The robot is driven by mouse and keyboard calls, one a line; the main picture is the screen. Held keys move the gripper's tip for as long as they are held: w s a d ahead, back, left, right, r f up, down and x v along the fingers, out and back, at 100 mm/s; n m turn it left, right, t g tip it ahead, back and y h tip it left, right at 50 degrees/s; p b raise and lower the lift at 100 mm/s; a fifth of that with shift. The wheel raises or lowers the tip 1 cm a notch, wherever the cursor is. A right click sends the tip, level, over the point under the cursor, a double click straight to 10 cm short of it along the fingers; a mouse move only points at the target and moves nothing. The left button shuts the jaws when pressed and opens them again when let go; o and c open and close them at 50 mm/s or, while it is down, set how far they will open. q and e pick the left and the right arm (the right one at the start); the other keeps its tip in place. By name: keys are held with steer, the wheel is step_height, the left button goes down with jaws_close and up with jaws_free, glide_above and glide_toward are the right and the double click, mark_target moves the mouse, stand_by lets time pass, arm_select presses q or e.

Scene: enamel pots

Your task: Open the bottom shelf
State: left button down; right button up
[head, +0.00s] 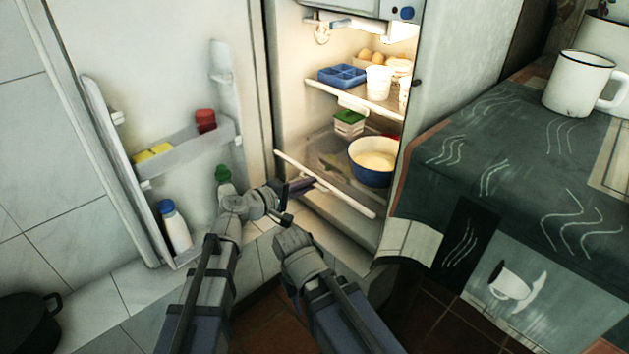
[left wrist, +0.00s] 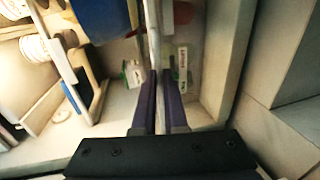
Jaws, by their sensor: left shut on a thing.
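The fridge's bottom shelf (head: 348,199) has a white front rail and shows low in the open fridge in the head view. My left gripper (head: 305,185) reaches it from the left, with its fingers at the front rail. In the left wrist view my left gripper (left wrist: 154,100) is shut on the white shelf edge (left wrist: 154,42), which runs between the two dark fingers. My right arm ends in front of the fridge, apart from the shelf. Its fingers are hidden.
A blue-rimmed bowl (head: 373,162) and a green-lidded box (head: 348,122) stand inside, behind the rail. The fridge door (head: 165,70) stands open at left, holding bottles.

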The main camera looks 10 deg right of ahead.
arm_select(q)
steer(key=f+v, duration=0.1)
steer(key=v, duration=0.5)
steer(key=shift+s+f, duration=0.15)
steer(key=shift+a, duration=0.15)
steer(key=c, duration=1)
jaws_free()
steer(key=shift+p+v, duration=0.8)
steer(key=shift+v, duration=3.05)
steer(key=shift+f, duration=0.1)
